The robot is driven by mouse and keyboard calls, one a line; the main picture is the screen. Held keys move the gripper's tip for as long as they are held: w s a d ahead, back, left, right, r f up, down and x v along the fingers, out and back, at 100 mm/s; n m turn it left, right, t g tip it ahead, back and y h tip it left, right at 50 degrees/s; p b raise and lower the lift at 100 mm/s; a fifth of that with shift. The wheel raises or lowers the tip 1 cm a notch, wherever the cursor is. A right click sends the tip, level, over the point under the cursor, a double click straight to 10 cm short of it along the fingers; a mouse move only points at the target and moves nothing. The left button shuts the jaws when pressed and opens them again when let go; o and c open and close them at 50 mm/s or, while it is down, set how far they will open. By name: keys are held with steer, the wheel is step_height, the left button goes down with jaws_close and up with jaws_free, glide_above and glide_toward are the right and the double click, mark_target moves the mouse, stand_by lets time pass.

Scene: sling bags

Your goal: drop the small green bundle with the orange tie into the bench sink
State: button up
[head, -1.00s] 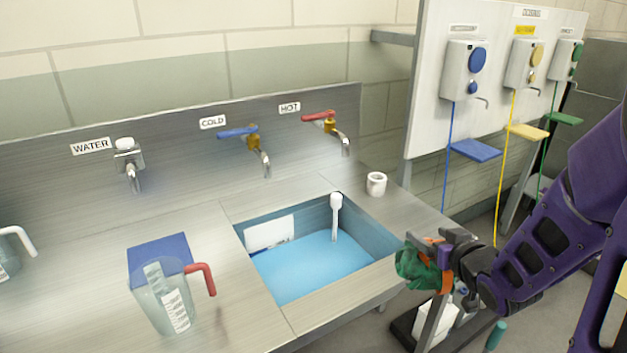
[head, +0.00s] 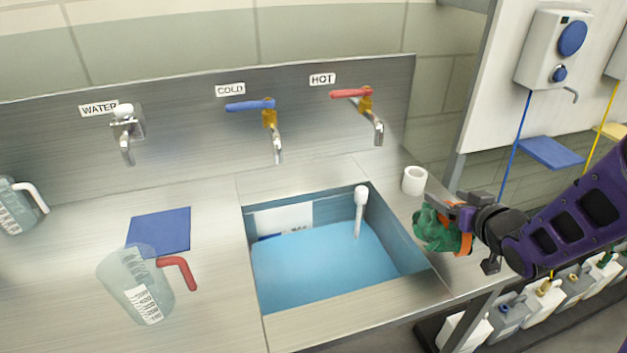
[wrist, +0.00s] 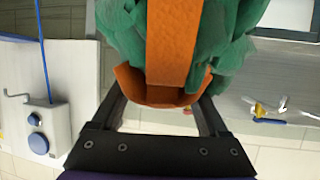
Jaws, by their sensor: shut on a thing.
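The small green bundle (head: 432,228) with its orange tie (head: 466,240) is held at the end of my arm in the head view. My gripper (head: 462,220) is shut on it. In the wrist view the bundle (wrist: 230,50) and the wide orange tie (wrist: 174,45) fill the top middle between my fingers. The bench sink (head: 415,275) is a rectangular basin with blue water or a blue floor, set in the steel bench. The bundle appears just right of the sink's right rim, above bench height. Its exact height is hard to tell.
A white cup (head: 414,180) stands behind the bundle, at the sink's back right. A white upright piece (head: 360,205) rises in the sink's back corner. A clear jug (head: 135,285) and a blue mat (head: 160,231) lie left. Cold (head: 270,115) and hot (head: 368,105) taps overhang the back.

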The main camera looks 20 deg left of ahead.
steer(key=s+a+n+g+y, duration=0.3)
steer(key=a, duration=1.1)
steer(key=s+a+n+g+y, duration=0.2)
steer(key=s+a+n+g, duration=0.15)
steer(key=a, duration=1.05)
steer(key=shift+t+y, duration=0.3)
steer(key=shift+t, duration=0.15)
steer(key=f+b, duration=0.1)
steer(key=b, duration=0.1)
steer(key=f+b, duration=0.1)
steer(key=f, duration=0.1)
steer(key=f+b, duration=0.2)
steer(key=shift+s+f+b, duration=0.2)
steer(key=shift+s+b, duration=0.05)
steer(key=shift+b, duration=0.1)
steer(key=o, duration=1.5)
steer(key=shift+c, duration=0.2)
steer(key=p+v, duration=0.4)
steer(key=v, duration=1.3)
steer(key=shift+d+r, duration=0.15)
steer(key=shift+d, duration=0.05)
